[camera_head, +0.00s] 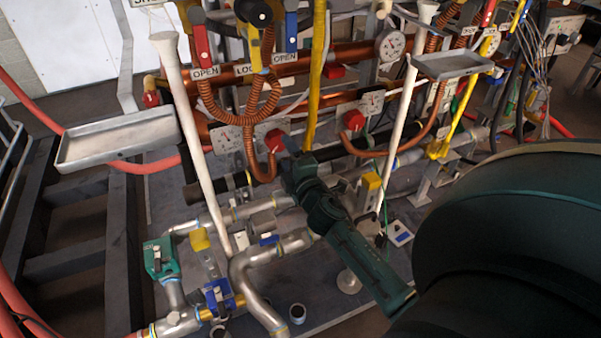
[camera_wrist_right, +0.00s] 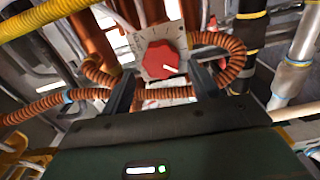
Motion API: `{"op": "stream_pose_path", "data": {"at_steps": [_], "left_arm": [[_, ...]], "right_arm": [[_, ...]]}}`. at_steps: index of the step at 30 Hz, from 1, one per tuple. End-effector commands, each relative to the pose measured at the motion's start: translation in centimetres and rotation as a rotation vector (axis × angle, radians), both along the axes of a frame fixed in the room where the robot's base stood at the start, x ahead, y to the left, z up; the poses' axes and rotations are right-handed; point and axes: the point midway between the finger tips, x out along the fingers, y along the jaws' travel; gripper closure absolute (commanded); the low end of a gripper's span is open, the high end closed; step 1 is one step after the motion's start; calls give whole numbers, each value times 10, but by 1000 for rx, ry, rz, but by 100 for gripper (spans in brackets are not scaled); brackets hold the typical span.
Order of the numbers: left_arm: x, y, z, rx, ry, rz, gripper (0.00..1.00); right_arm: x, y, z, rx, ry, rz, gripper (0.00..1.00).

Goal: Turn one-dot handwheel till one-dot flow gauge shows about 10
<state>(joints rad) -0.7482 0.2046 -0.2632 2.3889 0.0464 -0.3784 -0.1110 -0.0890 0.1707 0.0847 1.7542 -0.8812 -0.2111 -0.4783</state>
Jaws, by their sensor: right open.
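A red handwheel (camera_head: 275,140) with a white pointer mark sits on a pale plate among copper pipes, with a dial gauge (camera_head: 228,138) to its left. A second red handwheel (camera_head: 354,120) has a gauge (camera_head: 372,103) at its upper right. I cannot make out dots or gauge readings. My right gripper (camera_head: 288,160) is close in front of the first handwheel. In the wrist view a red handwheel (camera_wrist_right: 162,57) shows between and beyond the open fingers (camera_wrist_right: 162,75); I cannot tell whether they touch it. My left gripper is not in view.
Corrugated copper hoses (camera_head: 250,150) loop around the handwheel. A white post (camera_head: 190,120) and a grey tray (camera_head: 120,138) stand left. Another white post (camera_head: 400,130) stands right. Silver pipes (camera_head: 255,260) and a yellow-topped valve (camera_head: 371,182) lie below.

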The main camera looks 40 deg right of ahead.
Motion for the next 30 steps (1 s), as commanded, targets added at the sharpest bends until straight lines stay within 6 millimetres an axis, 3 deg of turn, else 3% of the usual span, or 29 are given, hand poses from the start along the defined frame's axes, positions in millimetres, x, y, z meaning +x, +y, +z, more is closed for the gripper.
{"op": "stream_pose_path", "data": {"at_steps": [6, 12, 18, 30], "left_arm": [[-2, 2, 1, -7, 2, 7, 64], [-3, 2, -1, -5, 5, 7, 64], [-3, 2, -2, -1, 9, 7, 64], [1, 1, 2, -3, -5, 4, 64]], "right_arm": [[-51, 12, -1, 4, 3, -2, 39], [-81, 20, -1, 3, 0, -1, 39], [-93, 22, 0, 0, 0, -1, 39], [-93, 22, 0, 1, -1, 0, 39]]}}
